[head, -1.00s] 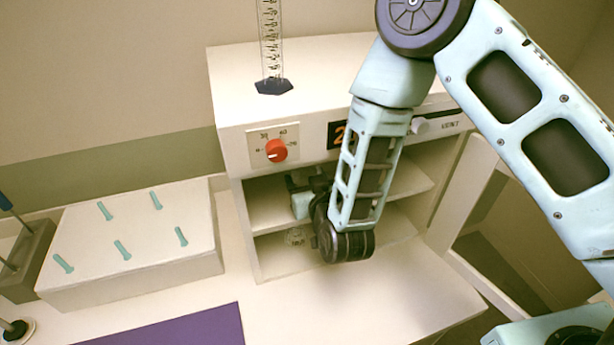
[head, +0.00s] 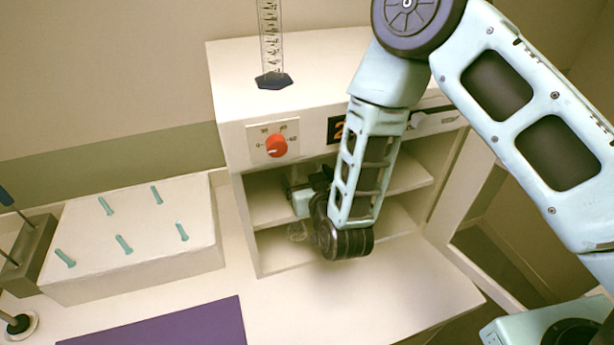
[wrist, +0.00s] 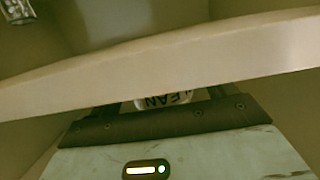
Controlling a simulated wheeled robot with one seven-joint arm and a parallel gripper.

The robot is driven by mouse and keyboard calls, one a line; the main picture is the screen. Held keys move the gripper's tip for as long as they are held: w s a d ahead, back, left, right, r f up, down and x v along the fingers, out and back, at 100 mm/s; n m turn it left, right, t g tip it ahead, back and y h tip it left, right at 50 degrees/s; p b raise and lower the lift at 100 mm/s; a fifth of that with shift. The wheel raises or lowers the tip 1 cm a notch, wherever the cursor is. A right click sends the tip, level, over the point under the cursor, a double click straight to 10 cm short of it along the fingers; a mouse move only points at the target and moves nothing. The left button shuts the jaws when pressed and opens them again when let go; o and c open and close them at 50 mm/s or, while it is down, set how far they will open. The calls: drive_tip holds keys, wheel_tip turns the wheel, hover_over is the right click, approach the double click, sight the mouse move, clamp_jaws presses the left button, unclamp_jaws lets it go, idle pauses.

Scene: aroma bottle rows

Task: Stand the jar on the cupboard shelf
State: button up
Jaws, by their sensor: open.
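The cupboard (head: 325,95) has an open front with a middle shelf (head: 410,180) and a lower compartment. My gripper (head: 298,202) reaches into the cupboard front at the left; its fingertips are hidden in the head view. A small clear glass shape (head: 297,232), apparently the jar, shows just below it at the lower compartment. In the wrist view, a pale curved piece with dark lettering (wrist: 165,101), probably the jar's label, shows in front of my gripper's body. The shelf board (wrist: 170,60) hides the rest, so contact between jar and fingers cannot be seen.
A measuring cylinder (head: 272,60) stands on the cupboard top. A red knob (head: 276,146) is on its front. A pegged white block (head: 130,235) and purple mat (head: 165,325) lie left. A glassy object (wrist: 18,10) shows in the wrist view. The counter before the cupboard is clear.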

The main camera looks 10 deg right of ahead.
drive_tip(key=shift+v, duration=6)
drive_tip(key=s+a+r+n+g+y, duration=0.25)
drive_tip(key=s+a+r+g, duration=0.35)
drive_tip(key=g, duration=0.5)
drive_tip(key=s+d+r+n+g+h, duration=0.3)
drive_tip(key=s+d+r+g+h, duration=0.1)
drive_tip(key=s+d, duration=0.7)
drive_tip(key=shift+s+r+g+h, duration=0.3)
drive_tip(key=shift+s+r+h, duration=0.15)
drive_tip(key=shift+r, duration=0.4)
drive_tip(key=shift+d, duration=0.15)
wheel_tip(320, 180, down, 10)
drive_tip(key=b, duration=1)
drive_tip(key=shift+b, duration=0.3)
